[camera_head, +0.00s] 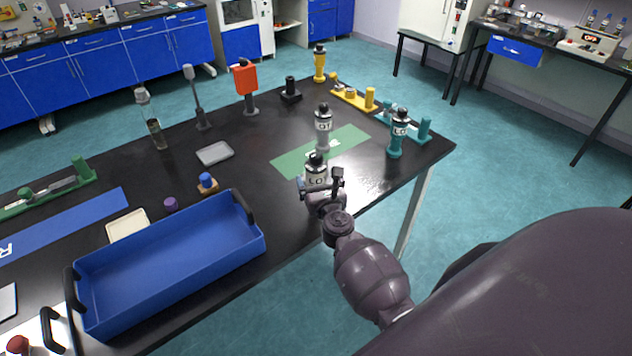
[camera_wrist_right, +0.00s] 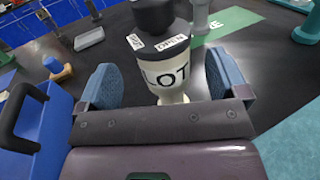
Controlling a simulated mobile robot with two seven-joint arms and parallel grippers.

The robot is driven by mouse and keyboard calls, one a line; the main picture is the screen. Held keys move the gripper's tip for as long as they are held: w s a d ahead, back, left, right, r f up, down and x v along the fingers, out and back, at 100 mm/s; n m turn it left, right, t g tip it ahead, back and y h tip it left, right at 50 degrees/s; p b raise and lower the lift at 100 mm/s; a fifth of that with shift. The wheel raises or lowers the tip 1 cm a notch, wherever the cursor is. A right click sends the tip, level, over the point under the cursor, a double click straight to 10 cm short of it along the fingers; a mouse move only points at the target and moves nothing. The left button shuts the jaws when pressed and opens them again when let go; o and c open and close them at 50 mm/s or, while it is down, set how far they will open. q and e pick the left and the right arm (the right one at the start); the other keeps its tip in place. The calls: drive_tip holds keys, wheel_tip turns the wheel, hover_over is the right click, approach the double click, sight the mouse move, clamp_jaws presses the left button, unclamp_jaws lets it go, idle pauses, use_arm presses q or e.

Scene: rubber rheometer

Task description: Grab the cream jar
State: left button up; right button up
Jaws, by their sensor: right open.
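The cream jar (camera_head: 316,174) has a black lid and a white body lettered "LOT". It stands upright near the front edge of the black table, just in front of a green mat. In the right wrist view the cream jar (camera_wrist_right: 168,75) is between the two blue-padded fingers of my right gripper (camera_wrist_right: 163,80). The fingers are apart, with a visible gap on the left side; the lower front of the jar is hidden by the gripper body. In the head view my right gripper (camera_head: 319,186) reaches it from the front. My left gripper is not in view.
A grey bottle (camera_head: 323,128) stands behind the jar on the green mat (camera_head: 348,138). A teal bottle (camera_head: 396,142) stands to the right. A blue tray (camera_head: 170,275) with black handles is at the left. Several stands and a yellow bottle (camera_head: 319,65) are farther back.

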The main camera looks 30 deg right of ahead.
drive_tip(key=shift+x, duration=1.8)
drive_tip(key=shift+d+r, duration=0.1)
drive_tip(key=shift+c, duration=0.4)
drive_tip(key=c, duration=1)
